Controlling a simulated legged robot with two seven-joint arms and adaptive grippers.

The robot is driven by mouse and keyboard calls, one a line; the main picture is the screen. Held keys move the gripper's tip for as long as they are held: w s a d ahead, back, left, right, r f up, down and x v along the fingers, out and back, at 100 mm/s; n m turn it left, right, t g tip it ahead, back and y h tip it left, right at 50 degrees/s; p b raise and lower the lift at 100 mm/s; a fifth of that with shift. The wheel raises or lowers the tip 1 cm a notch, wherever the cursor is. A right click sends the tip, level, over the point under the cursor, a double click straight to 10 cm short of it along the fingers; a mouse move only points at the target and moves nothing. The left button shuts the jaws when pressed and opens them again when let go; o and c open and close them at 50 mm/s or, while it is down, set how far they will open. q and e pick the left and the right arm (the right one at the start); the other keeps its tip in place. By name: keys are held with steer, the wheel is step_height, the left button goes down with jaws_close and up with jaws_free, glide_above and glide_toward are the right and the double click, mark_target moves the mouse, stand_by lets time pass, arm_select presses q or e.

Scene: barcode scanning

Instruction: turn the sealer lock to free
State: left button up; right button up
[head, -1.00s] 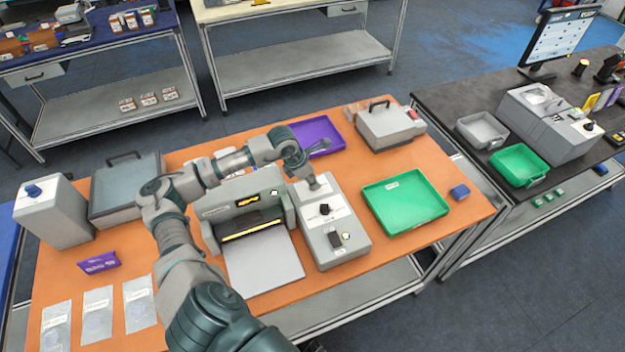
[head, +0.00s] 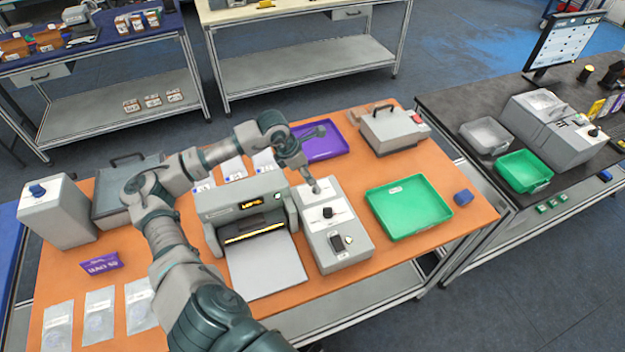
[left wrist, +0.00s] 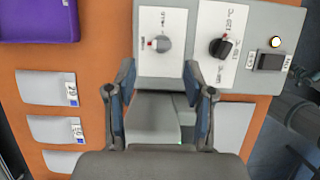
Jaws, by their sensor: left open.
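The label words are too small to read surely. My left gripper (head: 315,188) is over the far end of the box. Its fingers (left wrist: 164,95) are apart and empty, with the grey knob ahead between them. My right gripper is not seen.
A green tray (head: 408,207) and a blue block (head: 463,198) lie right of the box. A purple tray (head: 325,145) and a grey handled case (head: 393,128) stand behind. Clear pouches (head: 99,315) lie front left.

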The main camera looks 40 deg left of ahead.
arm_select(q)
steer(key=v, duration=0.5)
steer(key=shift+a, duration=0.1)
stand_by(0.3)
